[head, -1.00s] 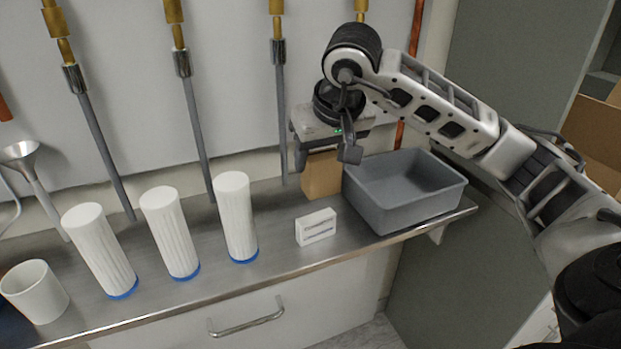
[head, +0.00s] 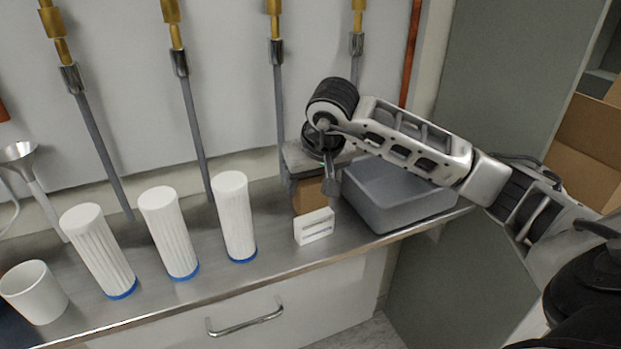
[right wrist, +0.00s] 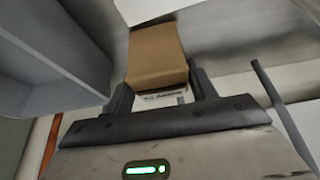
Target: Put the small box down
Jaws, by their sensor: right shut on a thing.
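The small box (head: 309,196) is plain brown cardboard. In the head view it is low at the shelf, behind a white slotted block, which hides its lower edge, so I cannot tell whether it touches the shelf. My right gripper (head: 318,180) is above the box and shut on it, the fingers pointing down. In the right wrist view the box (right wrist: 157,55) sits between the two fingers of the gripper (right wrist: 163,88), with a pale printed patch near the gripper. My left gripper is not in view.
The steel shelf (head: 277,250) has a grey bin (head: 398,215) to the right, close to the gripper. The white slotted block (head: 314,227) is just in front of the box. White ribbed cylinders (head: 234,215) and a white cup (head: 35,292) stand left. Hoses rise behind.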

